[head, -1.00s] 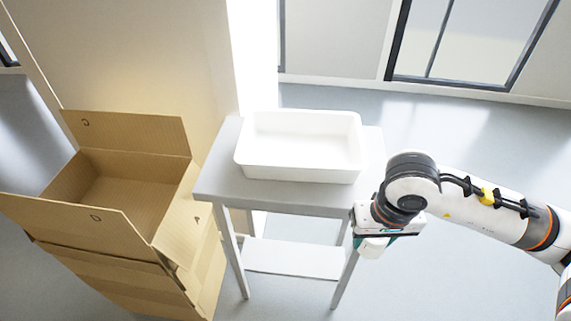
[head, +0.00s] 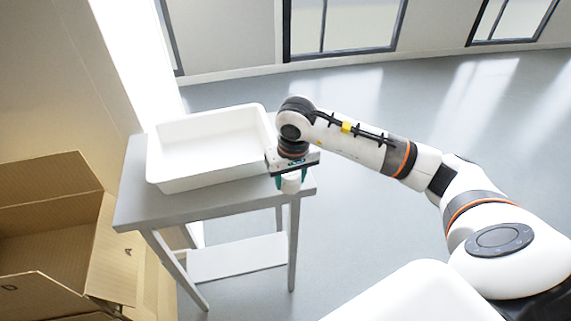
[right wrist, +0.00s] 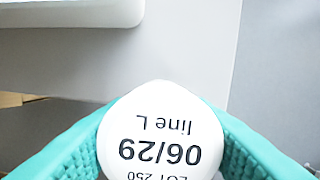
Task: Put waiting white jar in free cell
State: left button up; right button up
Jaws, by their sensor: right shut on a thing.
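The white jar (head: 291,185) is in my right gripper (head: 290,179), near the right front corner of the grey table in the head view. The right wrist view shows the jar's round white lid (right wrist: 160,140) between the teal fingers, with upside-down print reading "LOT 250", "06/29" and "line L". The fingers are shut on it from both sides. No divided cell shows in either view. My left gripper is not in view.
An empty white tray (head: 168,184) stands on the grey table (head: 140,212). An open cardboard box (head: 50,199) stands at the left; its visible interior looks empty. The floor (head: 370,240) right of the table is clear.

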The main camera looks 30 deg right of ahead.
jog(key=w, duration=0.1)
jog(key=w+d, duration=0.1)
jog(key=w, duration=0.1)
jog(key=shift+w+r+p, duration=0.15)
jog(key=shift+w+p, duration=0.05)
jog(key=shift+p, duration=0.2)
jog(key=shift+w+d+f+p, duration=0.15)
jog(key=shift+w+f+p, duration=0.15)
jog(key=shift+f, duration=0.6)
jog(key=shift+f+b, duration=0.2)
jog(key=shift+b, duration=0.1)
jog(key=o, duration=1)
jog(key=shift+r, duration=0.1)
